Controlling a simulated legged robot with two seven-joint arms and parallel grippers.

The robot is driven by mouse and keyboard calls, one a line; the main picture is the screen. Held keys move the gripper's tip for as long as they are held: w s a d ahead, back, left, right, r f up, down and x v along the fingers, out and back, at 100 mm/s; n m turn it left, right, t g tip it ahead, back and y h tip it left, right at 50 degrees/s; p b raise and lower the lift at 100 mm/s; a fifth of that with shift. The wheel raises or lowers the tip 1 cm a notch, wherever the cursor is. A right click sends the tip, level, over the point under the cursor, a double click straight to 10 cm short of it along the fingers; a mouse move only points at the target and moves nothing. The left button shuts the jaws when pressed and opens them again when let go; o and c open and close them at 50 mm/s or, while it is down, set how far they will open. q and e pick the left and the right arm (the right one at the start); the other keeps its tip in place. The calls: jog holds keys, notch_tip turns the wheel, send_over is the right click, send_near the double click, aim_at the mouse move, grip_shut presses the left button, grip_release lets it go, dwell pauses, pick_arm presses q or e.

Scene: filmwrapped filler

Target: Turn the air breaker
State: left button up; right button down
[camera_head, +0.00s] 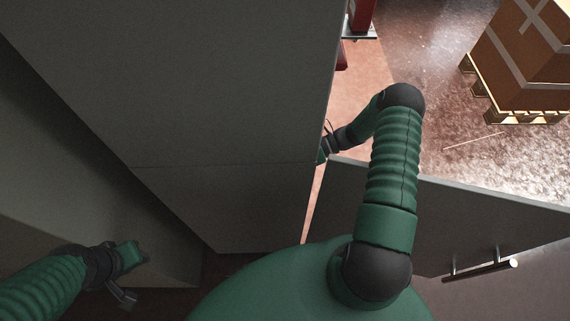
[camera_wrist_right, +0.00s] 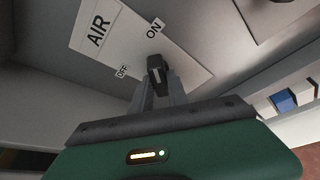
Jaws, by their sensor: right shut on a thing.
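The air breaker is a small black knob (camera_wrist_right: 154,63) on a white panel (camera_wrist_right: 186,70) marked AIR, OFF and ON, in the right wrist view. The fingers of my right gripper (camera_wrist_right: 154,88) are shut on the knob. I cannot tell exactly which label the knob points to. In the head view my right gripper (camera_head: 323,152) is mostly hidden behind the grey cabinet edge, and the panel is out of sight. My left gripper (camera_head: 126,298) is at the lower left, away from the panel; its fingers are too unclear to judge.
A large grey cabinet (camera_head: 190,90) fills the left and middle of the head view. An open grey door (camera_head: 440,215) with a bar handle (camera_head: 480,271) is at the right. Boxes (camera_head: 525,60) on a pallet (camera_head: 520,117) stand beyond on open floor.

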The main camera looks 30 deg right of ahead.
jog(key=shift+w+d+m, duration=0.1)
jog(key=shift+w+m, duration=0.1)
jog(key=shift+m, duration=0.3)
jog(key=shift+r+y+b, duration=0.1)
jog(key=shift+y+b, duration=0.2)
jog(key=c, duration=1.6)
grip_release()
jog(key=o, duration=0.3)
jog(key=shift+s+d, duration=0.1)
